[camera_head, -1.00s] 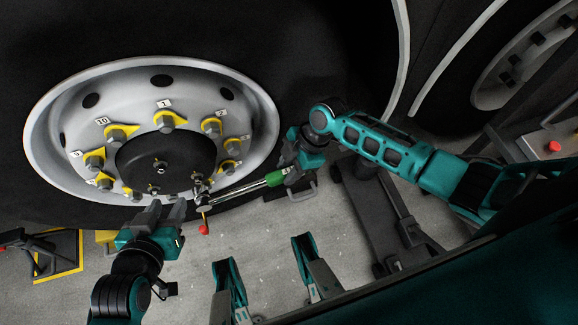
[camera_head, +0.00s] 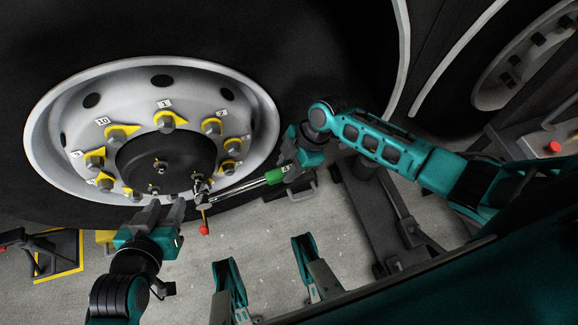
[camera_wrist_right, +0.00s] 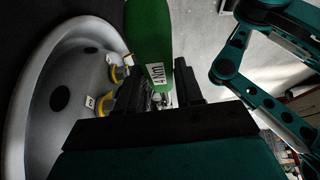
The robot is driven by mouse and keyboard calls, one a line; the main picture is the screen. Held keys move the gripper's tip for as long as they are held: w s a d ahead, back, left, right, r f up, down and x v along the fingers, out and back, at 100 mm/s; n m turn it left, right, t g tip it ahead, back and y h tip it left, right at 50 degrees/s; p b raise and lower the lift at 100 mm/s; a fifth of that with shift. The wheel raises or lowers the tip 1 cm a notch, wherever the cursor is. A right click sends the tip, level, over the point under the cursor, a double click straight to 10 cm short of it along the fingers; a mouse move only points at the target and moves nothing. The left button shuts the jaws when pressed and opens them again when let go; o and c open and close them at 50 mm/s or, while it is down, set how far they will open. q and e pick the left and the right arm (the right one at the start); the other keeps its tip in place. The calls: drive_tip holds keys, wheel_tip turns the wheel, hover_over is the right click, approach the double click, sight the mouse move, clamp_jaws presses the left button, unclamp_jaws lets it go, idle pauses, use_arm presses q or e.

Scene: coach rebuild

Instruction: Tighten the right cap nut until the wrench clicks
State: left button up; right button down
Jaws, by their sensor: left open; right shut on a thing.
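The torque wrench (camera_head: 240,187) has a chrome shaft and a green grip, which fills the top middle of the right wrist view (camera_wrist_right: 150,45). My right gripper (camera_head: 287,172) is shut on its grip end; its dark fingers (camera_wrist_right: 155,95) also show in the wrist view. The wrench head lies at the lower right of the black hub (camera_head: 170,150), over the area of the right cap nut. The head hides most of that nut, so I cannot tell how it is seated. My left gripper (camera_head: 165,212) is open below the hub, left of the wrench head.
The grey wheel rim (camera_head: 50,150) has several nuts with yellow pointers and number tags. A red ball (camera_head: 203,230) hangs below the wrench head. A dark stand (camera_head: 385,220) is on the floor at right. Grey floor (camera_head: 250,245) is open below the wrench.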

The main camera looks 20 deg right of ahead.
drive_tip(key=shift+w+a+r+b, duration=0.1)
drive_tip(key=shift+w+b, duration=0.6)
drive_tip(key=shift+w, duration=0.55)
idle(0.3)
drive_tip(key=shift+s+d+f+y+b, duration=0.15)
drive_tip(key=shift+f+y+b, duration=0.45)
drive_tip(key=shift+f+b, duration=0.65)
drive_tip(key=shift+r, duration=0.15)
drive_tip(key=shift+d+f+b, duration=0.15)
drive_tip(key=shift+f+b, duration=0.45)
drive_tip(key=shift+b, duration=0.35)
drive_tip(key=shift+f+y+b, duration=0.35)
drive_tip(key=shift+y+b, duration=0.15)
drive_tip(key=shift+b, duration=0.3)
drive_tip(key=shift+f, duration=0.15)
